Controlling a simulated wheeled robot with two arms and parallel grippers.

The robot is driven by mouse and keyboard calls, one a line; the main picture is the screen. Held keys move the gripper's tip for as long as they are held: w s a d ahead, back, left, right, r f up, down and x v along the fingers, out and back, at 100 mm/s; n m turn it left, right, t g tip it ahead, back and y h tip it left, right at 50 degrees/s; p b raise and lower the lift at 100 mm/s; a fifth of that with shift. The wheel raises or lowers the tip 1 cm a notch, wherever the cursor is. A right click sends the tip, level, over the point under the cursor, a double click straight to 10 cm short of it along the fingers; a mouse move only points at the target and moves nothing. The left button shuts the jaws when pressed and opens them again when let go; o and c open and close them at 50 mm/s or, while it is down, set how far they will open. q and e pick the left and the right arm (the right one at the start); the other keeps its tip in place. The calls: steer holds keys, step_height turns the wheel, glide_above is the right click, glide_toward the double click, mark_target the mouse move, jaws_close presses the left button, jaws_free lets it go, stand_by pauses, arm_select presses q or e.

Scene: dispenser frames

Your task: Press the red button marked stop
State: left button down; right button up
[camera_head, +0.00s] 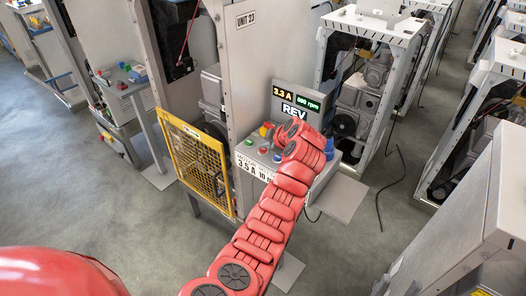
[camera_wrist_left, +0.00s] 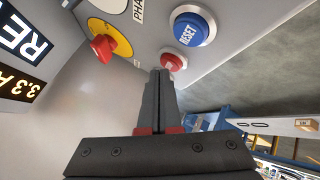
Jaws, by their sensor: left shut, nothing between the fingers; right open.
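The red button (camera_wrist_left: 175,62) shows in the left wrist view, just beyond the fingertips, beside the blue RESET button (camera_wrist_left: 192,27). Its marking is too small to read and its lower left part is covered by the fingers. My left gripper (camera_wrist_left: 161,72) is shut and empty, its tips at the red button; I cannot tell whether they touch it. In the head view my red left arm reaches up to the control panel (camera_head: 247,152) and hides the gripper and the red button. The blue button (camera_head: 329,146) shows right of the arm. My right gripper is not in view.
A yellow disc (camera_wrist_left: 119,37) with a red knob (camera_wrist_left: 103,47) sits left of the fingers. A display (camera_head: 298,102) reading 3.3 A and REV stands behind the panel. A yellow mesh guard (camera_head: 195,165) is to the left.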

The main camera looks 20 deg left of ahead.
mark_target(266, 150)
arm_select(q)
steer(key=shift+f+b, duration=0.5)
steer(key=shift+b, duration=0.45)
stand_by(0.9)
steer(key=shift+r, duration=0.15)
steer(key=shift+r+b, duration=0.4)
steer(key=shift+r, duration=0.4)
step_height(266, 150, up, 2)
steer(key=shift+r+b, duration=0.1)
steer(key=shift+b, duration=0.35)
steer(key=shift+r, duration=1.4)
